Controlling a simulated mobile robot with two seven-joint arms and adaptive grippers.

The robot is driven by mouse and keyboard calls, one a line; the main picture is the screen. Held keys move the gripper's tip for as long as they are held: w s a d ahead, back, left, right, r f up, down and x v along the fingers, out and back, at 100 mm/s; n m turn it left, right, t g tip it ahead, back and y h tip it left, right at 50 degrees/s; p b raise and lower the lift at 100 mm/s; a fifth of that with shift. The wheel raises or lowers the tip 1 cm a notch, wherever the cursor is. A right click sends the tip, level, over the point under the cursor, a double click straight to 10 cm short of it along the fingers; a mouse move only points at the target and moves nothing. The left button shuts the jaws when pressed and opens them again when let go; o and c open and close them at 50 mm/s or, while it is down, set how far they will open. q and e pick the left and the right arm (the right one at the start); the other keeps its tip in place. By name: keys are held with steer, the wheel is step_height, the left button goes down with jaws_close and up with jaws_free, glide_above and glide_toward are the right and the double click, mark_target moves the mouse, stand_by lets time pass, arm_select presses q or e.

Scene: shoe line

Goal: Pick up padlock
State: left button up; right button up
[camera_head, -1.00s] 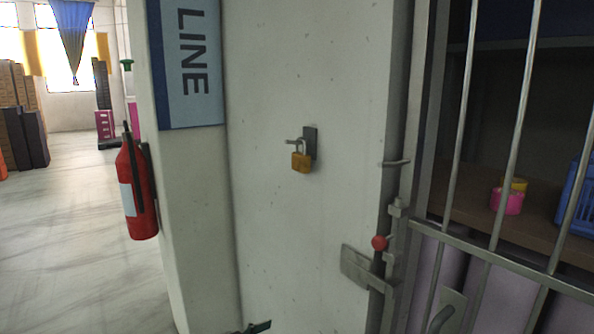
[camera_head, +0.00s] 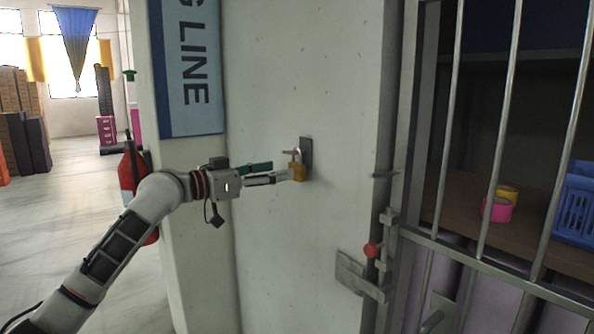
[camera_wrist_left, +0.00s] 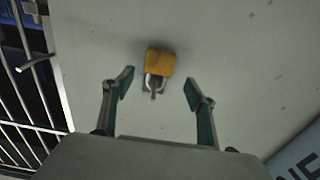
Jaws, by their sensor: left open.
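A brass-coloured padlock (camera_head: 299,173) hangs by its shackle from a small hook on a dark plate (camera_head: 306,152) on the pale wall. My left gripper (camera_head: 283,170) comes in from the left, its fingers close to the padlock in the head view. In the left wrist view the padlock (camera_wrist_left: 159,63) is at upper centre, just beyond the two green-padded fingertips. My left gripper (camera_wrist_left: 157,90) is open there, one finger to each side, with no finger seen touching it. My right gripper is in neither view.
A fire extinguisher (camera_head: 128,172) hangs at left, partly behind my arm.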

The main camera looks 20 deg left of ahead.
mark_target(293, 166)
arm_select(q)
steer(key=x, duration=0.2)
steer(key=p+x, duration=0.1)
steer(key=x, duration=0.2)
steer(key=shift+d+r, duration=0.2)
steer(key=shift+d, duration=0.1)
steer(key=c, duration=1.4)
